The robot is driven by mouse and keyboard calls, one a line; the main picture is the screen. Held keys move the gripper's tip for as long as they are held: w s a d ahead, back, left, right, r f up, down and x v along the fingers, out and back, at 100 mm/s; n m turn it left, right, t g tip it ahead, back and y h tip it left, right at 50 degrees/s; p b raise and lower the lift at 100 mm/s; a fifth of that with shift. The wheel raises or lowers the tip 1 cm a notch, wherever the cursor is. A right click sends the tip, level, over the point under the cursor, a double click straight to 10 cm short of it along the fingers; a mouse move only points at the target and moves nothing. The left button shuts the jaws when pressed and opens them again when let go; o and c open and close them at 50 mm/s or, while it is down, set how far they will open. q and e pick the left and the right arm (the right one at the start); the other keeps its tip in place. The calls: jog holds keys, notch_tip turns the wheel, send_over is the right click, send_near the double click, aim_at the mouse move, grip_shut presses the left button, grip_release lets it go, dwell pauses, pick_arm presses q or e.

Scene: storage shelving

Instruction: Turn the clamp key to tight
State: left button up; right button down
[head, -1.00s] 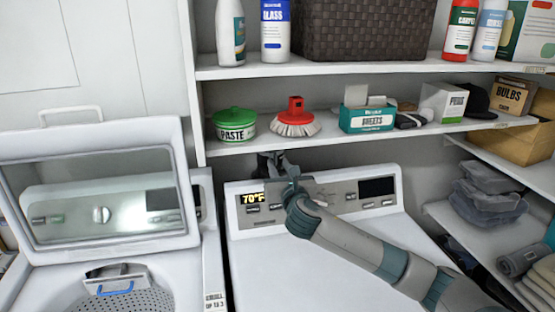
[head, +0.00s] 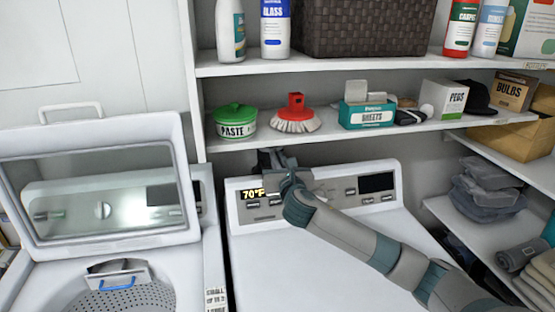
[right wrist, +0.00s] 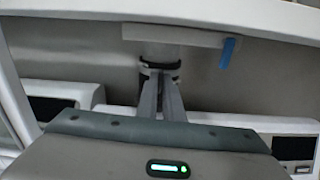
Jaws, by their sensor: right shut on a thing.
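A black band clamp (right wrist: 161,66) sits around a pale vertical pipe (right wrist: 160,50) under the shelf, in the right wrist view. My right gripper (right wrist: 160,80) reaches up to the clamp from the front, its two grey fingers close together and shut on a small piece at its front, which appears to be the clamp key. The fingers hide most of the key, and I cannot tell its angle. In the head view the right gripper (head: 271,158) is behind the washer panel, just below the lower shelf; the clamp is hidden there. My left gripper is not in view.
The lower shelf (head: 345,133) is close above the gripper and holds a paste tub (head: 235,122), a red brush (head: 295,115) and a sheets box (head: 366,115). The control panel (head: 330,192) lies under the arm. A blue tab (right wrist: 228,53) hangs right of the pipe.

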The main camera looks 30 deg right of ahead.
jog(key=shift+m, duration=0.3)
jog(key=m, duration=1.5)
jog(key=shift+d+f, duration=0.1)
jog(key=shift+d, duration=0.1)
jog(key=shift+m, duration=0.3)
jog(key=c, duration=1.9)
grip_release()
jog(key=shift+s, duration=0.1)
jog(key=shift+s, duration=0.1)
